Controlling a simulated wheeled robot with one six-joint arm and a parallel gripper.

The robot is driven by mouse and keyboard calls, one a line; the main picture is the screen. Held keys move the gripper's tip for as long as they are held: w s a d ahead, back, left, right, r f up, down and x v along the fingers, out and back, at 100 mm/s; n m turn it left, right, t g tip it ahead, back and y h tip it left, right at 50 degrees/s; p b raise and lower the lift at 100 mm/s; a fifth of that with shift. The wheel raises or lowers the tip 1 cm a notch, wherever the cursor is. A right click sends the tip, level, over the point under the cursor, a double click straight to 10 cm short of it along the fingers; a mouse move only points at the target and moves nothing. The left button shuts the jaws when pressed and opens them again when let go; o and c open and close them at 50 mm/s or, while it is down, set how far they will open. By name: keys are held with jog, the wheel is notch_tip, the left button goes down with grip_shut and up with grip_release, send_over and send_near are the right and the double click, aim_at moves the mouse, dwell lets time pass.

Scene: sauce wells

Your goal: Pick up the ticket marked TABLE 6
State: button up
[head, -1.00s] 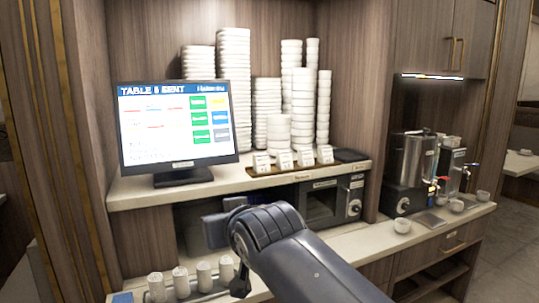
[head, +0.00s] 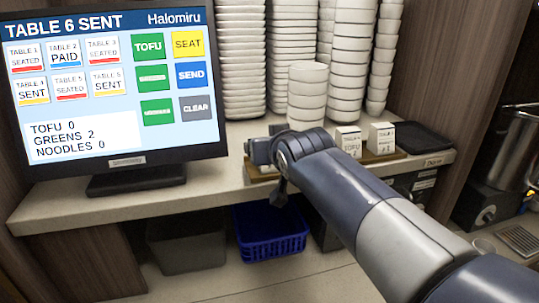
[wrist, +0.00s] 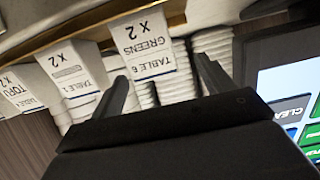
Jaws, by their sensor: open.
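The ticket marked TABLE 6 (wrist: 145,38) is a white card reading GREENS X 2, seen upside down in the wrist view. It stands in a row of tickets on a wooden strip (head: 385,157). My gripper (wrist: 161,68) is open, with its two dark fingers pointing toward this ticket, one on either side of it in the picture. I cannot tell whether they touch it. In the head view my gripper (head: 262,152) is at the strip's left end, and my arm hides the TABLE 6 ticket there.
Other tickets (head: 348,142) stand beside it in the row. Tall stacks of white bowls (head: 308,100) rise behind. The order screen (head: 110,85) reads TABLE 6 SENT and stands left of my gripper. A black tray (head: 425,142) lies at right; a blue basket (head: 270,247) sits below.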

jog(key=shift+w, duration=0.2)
jog(key=w+f+p, duration=0.1)
jog(key=w+f, duration=0.1)
jog(key=w, duration=0.1)
jog(key=shift+w+f+p, duration=0.1)
jog(key=shift+f+p, duration=0.05)
jog(key=shift+p, duration=0.2)
jog(key=shift+w+a+f, duration=0.15)
jog(key=shift+w+f, duration=0.1)
jog(key=shift+w, duration=0.3)
jog(key=c, duration=1.1)
jog(key=shift+o, duration=0.2)
jog(key=shift+r, duration=0.1)
